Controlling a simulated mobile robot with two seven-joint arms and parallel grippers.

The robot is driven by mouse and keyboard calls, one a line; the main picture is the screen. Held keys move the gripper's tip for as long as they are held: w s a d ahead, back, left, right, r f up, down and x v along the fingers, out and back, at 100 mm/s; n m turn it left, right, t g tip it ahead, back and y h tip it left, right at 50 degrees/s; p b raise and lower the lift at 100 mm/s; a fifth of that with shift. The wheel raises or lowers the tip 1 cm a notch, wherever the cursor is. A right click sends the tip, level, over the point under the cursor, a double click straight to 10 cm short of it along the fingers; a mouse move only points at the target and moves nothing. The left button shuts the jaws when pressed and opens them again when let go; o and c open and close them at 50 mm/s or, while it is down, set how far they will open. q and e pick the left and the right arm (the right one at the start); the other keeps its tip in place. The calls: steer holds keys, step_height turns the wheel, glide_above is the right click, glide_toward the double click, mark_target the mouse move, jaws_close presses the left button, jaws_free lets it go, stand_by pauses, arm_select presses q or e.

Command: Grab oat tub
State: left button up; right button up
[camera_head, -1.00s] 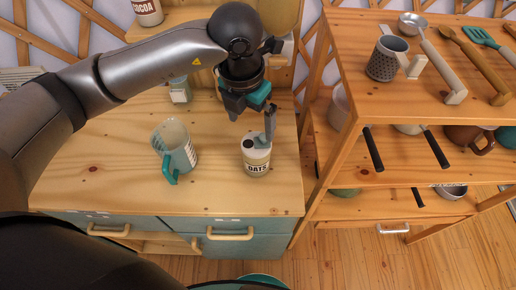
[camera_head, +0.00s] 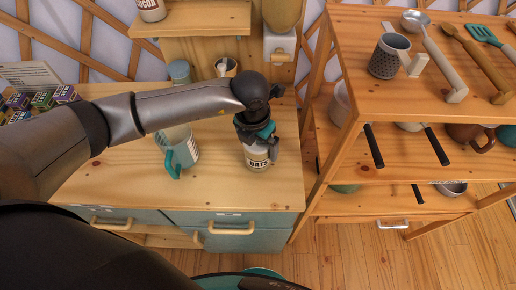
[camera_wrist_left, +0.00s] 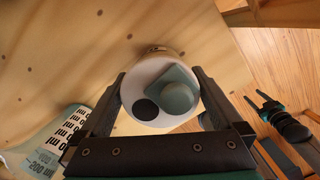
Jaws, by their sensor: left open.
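The oat tub (camera_head: 258,161), a pale tub with a dark OATS label, stands on the wooden counter (camera_head: 230,190) near its right end. My left gripper (camera_head: 257,142) is right over it and hides its upper part in the head view. In the left wrist view the tub's white lid (camera_wrist_left: 160,92) has a dark round spot and a grey-green raised part. The open fingers of my left gripper (camera_wrist_left: 162,92) stand on either side of the lid. I cannot tell whether they touch it.
A measuring jug (camera_head: 180,150) with a teal handle stands left of the tub; it also shows in the left wrist view (camera_wrist_left: 68,130). A wooden shelf unit (camera_head: 345,180) with utensils and pots stands close on the right. The counter's front is clear.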

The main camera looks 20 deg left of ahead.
arm_select(q)
steer(key=c, duration=1.2)
steer(key=shift+c, duration=0.4)
steer(key=shift+r, duration=0.15)
